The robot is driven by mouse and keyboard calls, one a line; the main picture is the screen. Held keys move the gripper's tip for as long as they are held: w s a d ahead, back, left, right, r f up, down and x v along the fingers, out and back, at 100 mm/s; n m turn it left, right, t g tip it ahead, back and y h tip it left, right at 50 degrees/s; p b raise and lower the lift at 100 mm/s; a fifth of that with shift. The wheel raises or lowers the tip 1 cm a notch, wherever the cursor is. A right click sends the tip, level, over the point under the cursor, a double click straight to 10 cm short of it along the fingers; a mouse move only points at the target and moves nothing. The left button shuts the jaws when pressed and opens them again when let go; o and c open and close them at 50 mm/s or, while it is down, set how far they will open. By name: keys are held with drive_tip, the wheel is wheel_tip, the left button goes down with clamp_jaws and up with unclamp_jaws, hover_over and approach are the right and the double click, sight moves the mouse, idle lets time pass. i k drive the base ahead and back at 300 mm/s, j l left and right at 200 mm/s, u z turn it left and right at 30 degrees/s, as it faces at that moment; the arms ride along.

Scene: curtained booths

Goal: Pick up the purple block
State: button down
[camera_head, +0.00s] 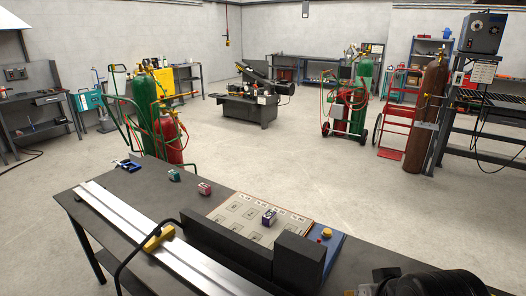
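The purple block (269,216) is small, with a pale marking on its side. It rests on the printed board (228,211) on the dark workbench, near the board's right part. A dark rounded part with silvery pieces (428,284) at the bottom right edge looks like part of my arm and gripper. It is cut off by the frame, and no clear fingertips show. It is well to the right of the purple block and nearer the camera, apart from it.
A green block (174,175) and a red block (204,188) sit left of the board. Dark upright blocks (298,262) stand in front of the board. A long metal rail (165,243) and clamp handle (158,238) lie left. A yellow knob (326,233) is on the right.

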sight(268, 218)
drive_tip(key=j+z, duration=0.2)
drive_tip(key=j, duration=0.25)
drive_tip(key=j+z, duration=0.15)
drive_tip(key=j, duration=0.3)
drive_tip(key=k+j+z, duration=0.2)
drive_tip(key=j, duration=0.2)
drive_tip(key=j+z, duration=0.15)
drive_tip(key=j, duration=0.3)
drive_tip(key=k+j+z, duration=0.2)
drive_tip(key=j, duration=0.2)
drive_tip(key=i+j+z, duration=0.2)
drive_tip(key=j, duration=0.2)
drive_tip(key=i+j+z, duration=0.2)
drive_tip(key=j, duration=0.25)
drive_tip(key=j+z, duration=0.2)
drive_tip(key=j, duration=0.2)
drive_tip(key=i+j+z, duration=0.2)
drive_tip(key=j, duration=0.3)
drive_tip(key=j+z, duration=0.2)
drive_tip(key=j, duration=0.25)
